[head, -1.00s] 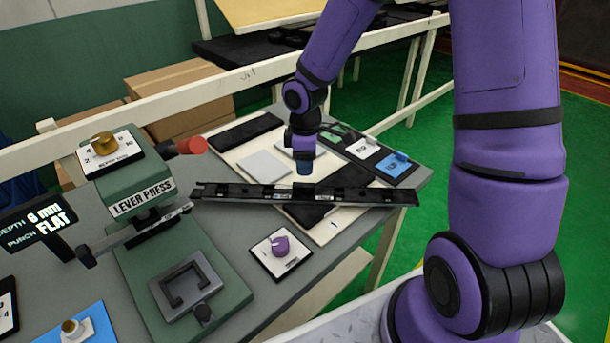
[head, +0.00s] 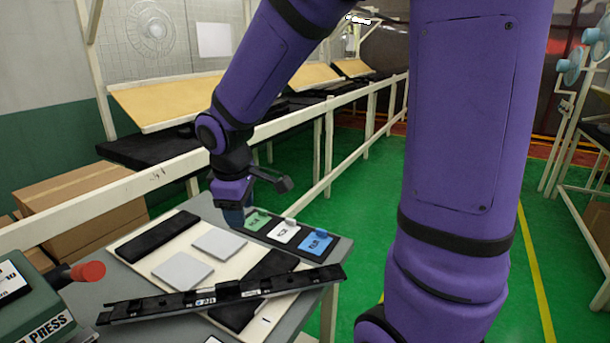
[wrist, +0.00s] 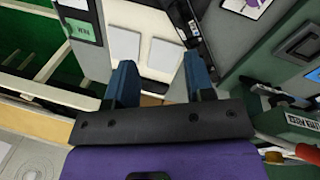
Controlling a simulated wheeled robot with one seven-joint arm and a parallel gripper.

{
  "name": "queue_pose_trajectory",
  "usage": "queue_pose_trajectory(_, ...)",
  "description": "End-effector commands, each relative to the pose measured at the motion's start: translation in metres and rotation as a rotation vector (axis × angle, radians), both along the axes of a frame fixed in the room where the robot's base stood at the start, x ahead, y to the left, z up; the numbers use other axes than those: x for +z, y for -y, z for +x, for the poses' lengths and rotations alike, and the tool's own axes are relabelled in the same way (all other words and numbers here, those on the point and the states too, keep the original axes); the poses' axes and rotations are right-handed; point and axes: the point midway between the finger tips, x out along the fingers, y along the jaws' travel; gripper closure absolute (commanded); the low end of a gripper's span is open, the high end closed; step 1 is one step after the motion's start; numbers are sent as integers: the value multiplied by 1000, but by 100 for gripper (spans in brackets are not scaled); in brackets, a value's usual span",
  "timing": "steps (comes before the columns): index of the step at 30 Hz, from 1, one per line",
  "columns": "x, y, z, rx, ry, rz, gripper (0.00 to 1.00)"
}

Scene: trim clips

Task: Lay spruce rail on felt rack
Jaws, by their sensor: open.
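A long black rail (head: 225,295) with small clips and a pale label lies across the near part of a white board (head: 150,268) on the grey table. I cannot tell from its colour whether it is the spruce one. My gripper (head: 237,218) is above the far side of the board, behind the rail and apart from it. In the wrist view its blue fingers (wrist: 158,82) are spread with nothing between them. A rack with a black top (head: 150,150) runs along the back wall behind a white beam; it may be the felt rack, and it looks bare.
Two grey plates (head: 183,268) and black pads (head: 157,237) lie on the board. Green, white and blue cards (head: 316,243) sit at the table's far right. The green lever press (head: 35,310) with its red knob stands at left. Cardboard boxes (head: 75,200) are behind the table.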

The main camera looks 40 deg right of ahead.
Motion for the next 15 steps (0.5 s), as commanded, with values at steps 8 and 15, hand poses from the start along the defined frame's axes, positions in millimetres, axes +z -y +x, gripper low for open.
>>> queue_pose_trajectory(8,66,9,-58,-250,147,42,51)
queue_pose_trajectory(15,104,14,-114,-450,258,149,51)
